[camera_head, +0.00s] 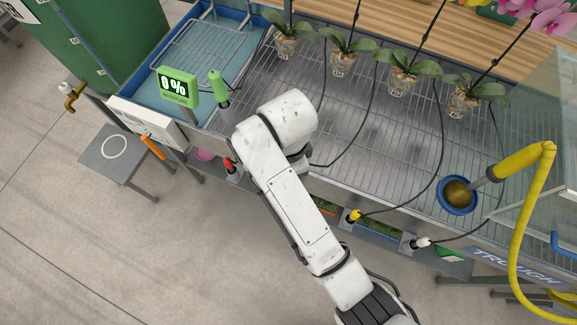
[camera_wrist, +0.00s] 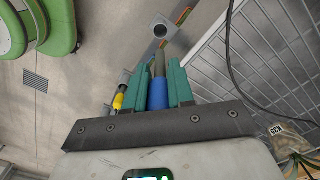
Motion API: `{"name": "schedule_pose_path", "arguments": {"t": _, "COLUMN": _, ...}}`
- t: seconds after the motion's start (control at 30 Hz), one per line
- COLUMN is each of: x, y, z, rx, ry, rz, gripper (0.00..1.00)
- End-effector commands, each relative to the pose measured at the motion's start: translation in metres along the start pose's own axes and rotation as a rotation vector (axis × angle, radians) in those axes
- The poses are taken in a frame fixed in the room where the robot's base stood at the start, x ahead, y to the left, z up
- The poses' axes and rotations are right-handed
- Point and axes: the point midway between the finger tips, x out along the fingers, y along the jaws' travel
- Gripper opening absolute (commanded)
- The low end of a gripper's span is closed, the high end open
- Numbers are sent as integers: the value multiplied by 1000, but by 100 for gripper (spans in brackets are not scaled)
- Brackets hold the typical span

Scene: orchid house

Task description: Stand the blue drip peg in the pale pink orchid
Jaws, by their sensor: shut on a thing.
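My gripper (camera_wrist: 160,84) is shut on the blue drip peg (camera_wrist: 158,95), which stands between the teal fingers in the wrist view. In the head view my white arm hides the gripper and the peg, over the front part of the wire-topped bench. A black tube rises from behind the arm there. Potted orchids stand in a row along the back of the bench.
Red (camera_head: 229,165), yellow (camera_head: 353,215) and white (camera_head: 420,243) pegs sit at the bench's front edge. A green 0% display (camera_head: 178,87) and green probe (camera_head: 217,84) stand left. A blue-rimmed bowl (camera_head: 455,208) and yellow hose (camera_head: 521,250) are right. The mid-bench grid is clear except for tubes.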

Motion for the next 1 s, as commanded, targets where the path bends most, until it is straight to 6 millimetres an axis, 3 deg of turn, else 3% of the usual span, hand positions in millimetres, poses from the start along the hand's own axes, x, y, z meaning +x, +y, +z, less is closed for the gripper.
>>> {"name": "schedule_pose_path", "arguments": {"t": 0.2, "x": -12, "y": 0, "z": 0, "rx": 0, "ry": -1, "rz": -2, "gripper": 0}}
{"name": "schedule_pose_path", "arguments": {"t": 0.6, "x": -12, "y": -2, "z": -1, "rx": -7, "ry": 0, "rz": -2, "gripper": 0}}
{"name": "schedule_pose_path", "arguments": {"t": 1.0, "x": -18, "y": -10, "z": -21, "rx": -106, "ry": -3, "rz": -2, "gripper": 0}}
